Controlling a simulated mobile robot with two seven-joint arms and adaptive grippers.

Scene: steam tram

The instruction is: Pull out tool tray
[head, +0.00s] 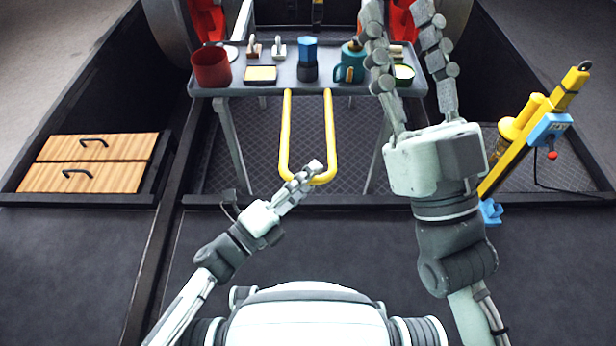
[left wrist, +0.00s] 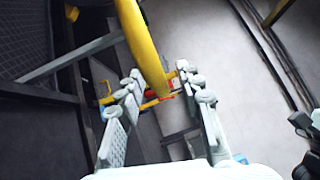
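A grey tray-like top (head: 415,88) on slanted legs carries several items. A long yellow U-shaped handle (head: 285,135) hangs forward from its front edge; it also shows in the left wrist view (left wrist: 141,38). My left gripper (head: 314,170) is at the closed lower end of the handle. In the left wrist view its two fingers (left wrist: 161,80) stand apart, with the yellow bar reaching in between their tips; whether they touch it I cannot tell. My right gripper (head: 408,15) is raised, its fingers spread and empty, partly covering the top's right end.
A wooden drawer unit (head: 85,163) is at left. A yellow post with a blue box (head: 549,128) stands at right. The dark floor in front is clear.

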